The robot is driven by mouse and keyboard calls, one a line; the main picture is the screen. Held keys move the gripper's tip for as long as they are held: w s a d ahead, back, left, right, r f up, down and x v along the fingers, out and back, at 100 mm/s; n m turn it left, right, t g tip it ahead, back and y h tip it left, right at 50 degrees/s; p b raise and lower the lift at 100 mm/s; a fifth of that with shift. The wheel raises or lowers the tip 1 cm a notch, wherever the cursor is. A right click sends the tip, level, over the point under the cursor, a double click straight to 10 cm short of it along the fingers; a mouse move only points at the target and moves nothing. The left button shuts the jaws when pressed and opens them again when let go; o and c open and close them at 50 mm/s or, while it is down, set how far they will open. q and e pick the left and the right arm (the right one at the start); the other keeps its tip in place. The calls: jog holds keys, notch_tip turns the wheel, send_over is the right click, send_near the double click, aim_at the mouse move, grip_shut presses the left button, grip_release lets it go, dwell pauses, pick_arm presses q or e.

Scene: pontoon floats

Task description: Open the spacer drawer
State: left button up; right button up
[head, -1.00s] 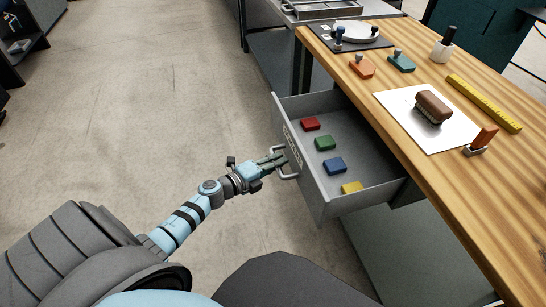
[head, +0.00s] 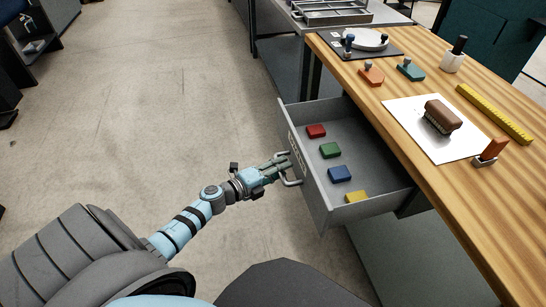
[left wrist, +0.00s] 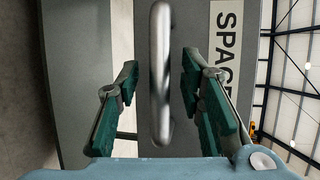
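The grey spacer drawer (head: 322,201) stands pulled well out from under the wooden workbench. Red (head: 316,131), green (head: 330,150), blue (head: 340,173) and yellow (head: 356,196) blocks lie in it. Its silver bar handle (left wrist: 160,75) shows in the left wrist view beside a label reading "SPAC", the rest hidden. My left gripper (left wrist: 160,80) is open, with a green-padded finger on each side of the handle and a visible gap to it. In the head view my left gripper (head: 282,164) is at the drawer front. My right gripper is not in view.
The workbench (head: 400,140) holds a brush (head: 442,116) on a white sheet, a yellow bar (head: 494,114), orange (head: 371,74) and green (head: 410,69) knobbed blocks, and a round white plate (head: 367,39). Open floor lies left of the drawer.

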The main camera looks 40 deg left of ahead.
pick_arm(q)
jog(key=v, duration=1.1)
jog(key=shift+s, duration=0.3)
jog(key=shift+a+r, duration=0.1)
jog(key=shift+r, duration=0.05)
